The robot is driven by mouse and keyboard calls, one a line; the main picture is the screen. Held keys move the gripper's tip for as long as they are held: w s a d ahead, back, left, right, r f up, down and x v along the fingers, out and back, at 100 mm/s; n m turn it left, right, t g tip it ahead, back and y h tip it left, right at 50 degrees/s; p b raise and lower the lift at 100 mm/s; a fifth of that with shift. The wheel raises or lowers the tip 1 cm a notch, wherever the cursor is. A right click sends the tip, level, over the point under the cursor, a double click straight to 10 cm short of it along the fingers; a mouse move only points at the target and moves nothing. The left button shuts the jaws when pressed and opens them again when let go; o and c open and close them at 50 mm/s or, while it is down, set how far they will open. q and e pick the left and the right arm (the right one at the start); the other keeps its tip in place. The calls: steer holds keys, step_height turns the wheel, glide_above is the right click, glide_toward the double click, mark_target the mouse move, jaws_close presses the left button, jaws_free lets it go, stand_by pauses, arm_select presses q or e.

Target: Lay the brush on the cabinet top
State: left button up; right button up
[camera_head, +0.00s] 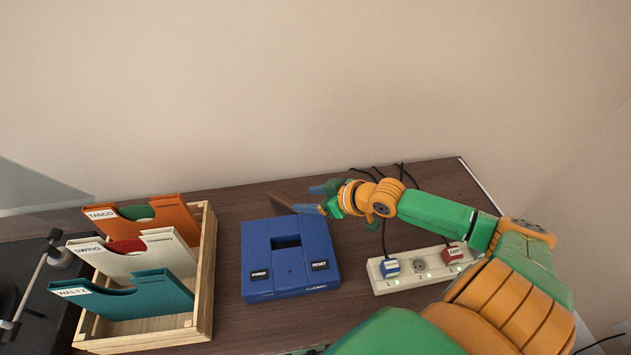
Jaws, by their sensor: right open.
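A brown wooden piece of the brush (283,200) shows behind the blue console, low at or on the dark wooden cabinet top (233,208). The rest of the brush is hidden or too small to tell. My right gripper (306,199) reaches in from the right with blue fingertips. The fingers are apart, on either side of the brush's right end. I cannot tell whether they touch it. My left gripper is not in view.
A blue console (287,274) stands just in front of the brush. A wooden crate (206,270) with record sleeves and a turntable (28,290) are at left. A white power strip (405,285) with cables lies under my right arm. The wall is behind.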

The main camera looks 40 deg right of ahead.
steer(key=shift+v, duration=1.15)
